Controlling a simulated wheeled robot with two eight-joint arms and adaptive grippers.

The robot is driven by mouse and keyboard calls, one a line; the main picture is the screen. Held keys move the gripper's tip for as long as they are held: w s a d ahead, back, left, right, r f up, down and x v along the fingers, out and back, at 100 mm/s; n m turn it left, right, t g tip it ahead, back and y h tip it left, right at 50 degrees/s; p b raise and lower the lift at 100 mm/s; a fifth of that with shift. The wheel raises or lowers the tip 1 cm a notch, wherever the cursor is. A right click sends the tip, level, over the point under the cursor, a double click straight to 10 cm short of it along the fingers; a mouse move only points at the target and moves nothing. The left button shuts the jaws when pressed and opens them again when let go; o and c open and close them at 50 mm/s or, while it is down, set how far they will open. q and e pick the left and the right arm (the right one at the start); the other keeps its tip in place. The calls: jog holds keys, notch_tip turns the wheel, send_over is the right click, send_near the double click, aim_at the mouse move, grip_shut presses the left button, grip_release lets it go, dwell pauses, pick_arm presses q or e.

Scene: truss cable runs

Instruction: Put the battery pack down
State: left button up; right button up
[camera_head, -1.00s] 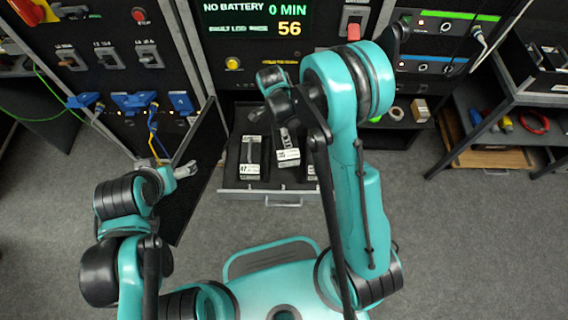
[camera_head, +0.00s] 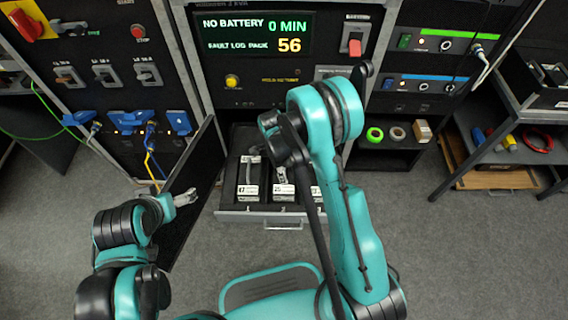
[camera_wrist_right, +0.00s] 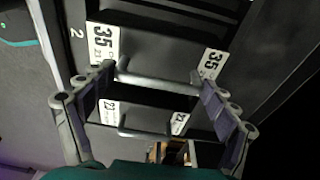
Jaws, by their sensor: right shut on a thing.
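The battery pack marked 35 (camera_head: 283,190) is low in the open drawer (camera_head: 262,222), beside a pack marked 47 (camera_head: 248,190). In the wrist view, pack 35 (camera_wrist_right: 160,55) shows its labels and a bar handle. My right gripper (camera_wrist_right: 152,76) has its fingers at the two ends of that handle and is shut on the pack. In the head view my right gripper (camera_head: 281,172) is mostly covered by my arm. Whether the pack's underside rests on the drawer is hidden. My left gripper (camera_head: 187,198) is beside a dark door panel (camera_head: 196,165); its jaws are too small to read.
Another pack (camera_head: 317,195) is partly hidden at the drawer's right. A display (camera_head: 255,35) above reads NO BATTERY. Blue plugs and cables (camera_head: 135,121) are at left. A shelf cart (camera_head: 470,150) stands at right. The floor in front is open.

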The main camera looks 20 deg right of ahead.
jog(key=shift+f, duration=0.4)
jog(key=shift+f, duration=0.1)
jog(key=o, duration=1.7)
